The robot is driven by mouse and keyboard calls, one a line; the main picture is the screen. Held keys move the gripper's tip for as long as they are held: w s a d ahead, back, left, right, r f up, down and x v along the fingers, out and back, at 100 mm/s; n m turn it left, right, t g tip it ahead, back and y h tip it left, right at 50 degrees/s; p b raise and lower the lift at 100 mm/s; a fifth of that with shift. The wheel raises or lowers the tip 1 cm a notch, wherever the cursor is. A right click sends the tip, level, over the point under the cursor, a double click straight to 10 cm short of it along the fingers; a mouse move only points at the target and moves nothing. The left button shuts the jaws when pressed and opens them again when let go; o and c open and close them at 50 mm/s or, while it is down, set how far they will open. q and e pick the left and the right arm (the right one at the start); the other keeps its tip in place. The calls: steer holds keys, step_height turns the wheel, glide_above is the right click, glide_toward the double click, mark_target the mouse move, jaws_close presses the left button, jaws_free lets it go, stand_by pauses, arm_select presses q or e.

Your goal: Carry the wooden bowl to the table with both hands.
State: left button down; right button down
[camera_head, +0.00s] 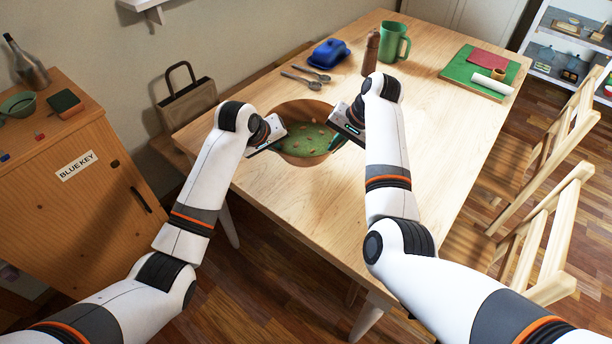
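The wooden bowl (303,161) stands on the light wooden table (310,205), near its left end. It holds something green with small orange-brown bits. My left gripper (270,141) is at the left side of the bowl, over or at the rim. My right gripper (343,134) is at the right side of the bowl, also over or at the rim. The fingertips are too small and partly hidden, so I cannot tell whether either gripper is closed on the rim. The bowl appears to rest level on the table.
Behind the bowl are two spoons (302,78), a blue butter dish (328,53), a brown bottle-shaped mill (371,52) and a green mug (394,42). A green board (465,72) lies at far right. Chairs (540,150) line the right side. The table front is clear.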

arm_select(q)
steer(key=shift+a+f, duration=0.25)
steer(key=shift+f, duration=0.25)
arm_select(e)
steer(key=shift+w+d+f, duration=0.15)
steer(key=shift+d+f, duration=0.2)
arm_select(q)
steer(key=shift+f, duration=0.15)
arm_select(e)
steer(key=shift+f, duration=0.15)
